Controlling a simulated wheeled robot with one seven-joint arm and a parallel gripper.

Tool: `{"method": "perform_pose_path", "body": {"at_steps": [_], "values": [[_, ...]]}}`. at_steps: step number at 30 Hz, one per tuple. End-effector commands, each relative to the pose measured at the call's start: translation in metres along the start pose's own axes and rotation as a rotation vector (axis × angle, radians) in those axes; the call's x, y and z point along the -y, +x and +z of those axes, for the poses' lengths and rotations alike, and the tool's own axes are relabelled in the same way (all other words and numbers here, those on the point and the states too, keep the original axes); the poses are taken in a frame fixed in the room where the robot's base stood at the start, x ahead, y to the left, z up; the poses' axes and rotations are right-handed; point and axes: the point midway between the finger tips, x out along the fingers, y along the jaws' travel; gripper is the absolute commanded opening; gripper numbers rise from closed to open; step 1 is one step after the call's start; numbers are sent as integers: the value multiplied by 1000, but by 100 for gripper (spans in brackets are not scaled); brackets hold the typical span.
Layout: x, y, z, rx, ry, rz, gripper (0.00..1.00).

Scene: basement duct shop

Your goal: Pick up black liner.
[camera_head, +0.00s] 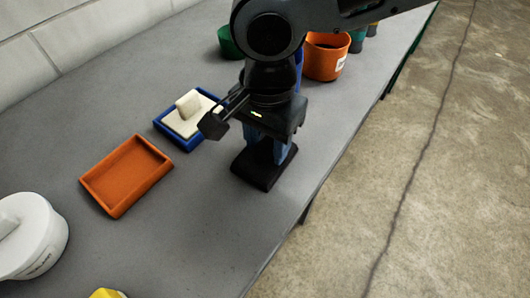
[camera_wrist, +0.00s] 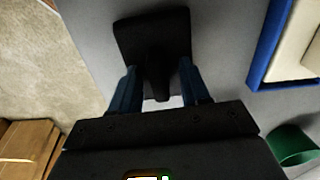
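The black liner (camera_head: 257,172) sits on the grey bench near its right edge, directly below my gripper (camera_head: 272,151). It has a flat black base with a narrower raised grip. In the wrist view the liner (camera_wrist: 152,32) fills the top middle, its raised grip between my gripper's two blue fingers (camera_wrist: 158,78). The fingers are apart, with gaps visible between them and the grip. In the head view the fingers and wrist hide part of the liner's top.
An empty orange tray (camera_head: 126,175) lies to the left. A blue tray (camera_head: 184,144) holding a cream block (camera_head: 186,112) is close to my gripper. Orange (camera_head: 326,57) and green (camera_head: 229,43) cups stand behind. A white lidded container (camera_head: 32,238) is at lower left.

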Motion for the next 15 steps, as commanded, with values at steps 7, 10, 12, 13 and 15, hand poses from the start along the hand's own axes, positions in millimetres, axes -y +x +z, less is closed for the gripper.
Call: {"method": "perform_pose_path", "body": {"at_steps": [7,10,12,13,15], "values": [[0,0,0,0,0,0,22],[0,0,0,0,0,0,12],[0,0,0,0,0,0,6],[0,0,0,0,0,0,3],[0,0,0,0,0,0,0]]}}
